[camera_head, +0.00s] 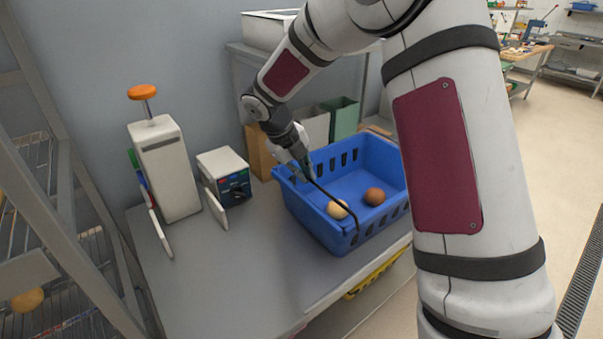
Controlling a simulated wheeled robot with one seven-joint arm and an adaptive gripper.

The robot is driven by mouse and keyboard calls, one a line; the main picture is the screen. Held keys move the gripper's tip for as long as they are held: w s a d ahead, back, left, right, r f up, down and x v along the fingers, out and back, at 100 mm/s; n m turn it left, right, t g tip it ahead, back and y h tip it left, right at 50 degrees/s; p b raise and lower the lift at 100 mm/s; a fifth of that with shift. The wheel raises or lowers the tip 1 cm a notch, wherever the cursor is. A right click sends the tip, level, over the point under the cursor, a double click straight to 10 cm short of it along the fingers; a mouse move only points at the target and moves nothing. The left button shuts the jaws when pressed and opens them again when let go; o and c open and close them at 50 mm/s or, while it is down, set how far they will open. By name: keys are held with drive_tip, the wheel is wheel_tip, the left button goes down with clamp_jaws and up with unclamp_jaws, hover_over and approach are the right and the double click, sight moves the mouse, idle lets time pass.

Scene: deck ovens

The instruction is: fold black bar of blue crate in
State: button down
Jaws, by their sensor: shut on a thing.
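The blue crate (372,228) stands on the grey worktop, partly hidden on its right by my arm. Its thin black bar (339,203) runs from my fingertips over the crate's front left part down to the near side. My gripper (309,176) is at the crate's left rim, shut on the black bar near the bar's far end. A pale round roll (337,209) and a brown round roll (374,196) lie inside the crate on its floor.
A tall white device with an orange knob (166,165) and a small white box with a dark front (226,177) stand left of the crate. Files (341,117) stand behind it. The worktop (240,275) is clear in front. A wire rack (40,200) is at far left.

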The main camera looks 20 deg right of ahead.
drive_tip(key=w+d+f+g+y+b, duration=0.1)
drive_tip(key=d+f+g+y+b, duration=0.1)
drive_tip(key=d+y+b, duration=0.3)
drive_tip(key=w+d+f+g+y+b, duration=0.2)
drive_tip(key=d+y+b, duration=0.3)
drive_tip(key=y+b, duration=0.7)
drive_tip(key=shift+f+g+y+b, duration=0.4)
drive_tip(key=shift+f+g+b, duration=0.3)
drive_tip(key=shift+b, duration=1)
drive_tip(key=shift+d, duration=0.1)
drive_tip(key=c, duration=1.8)
unclamp_jaws()
drive_tip(key=shift+o, duration=0.2)
wheel_tip(320, 180, up, 10)
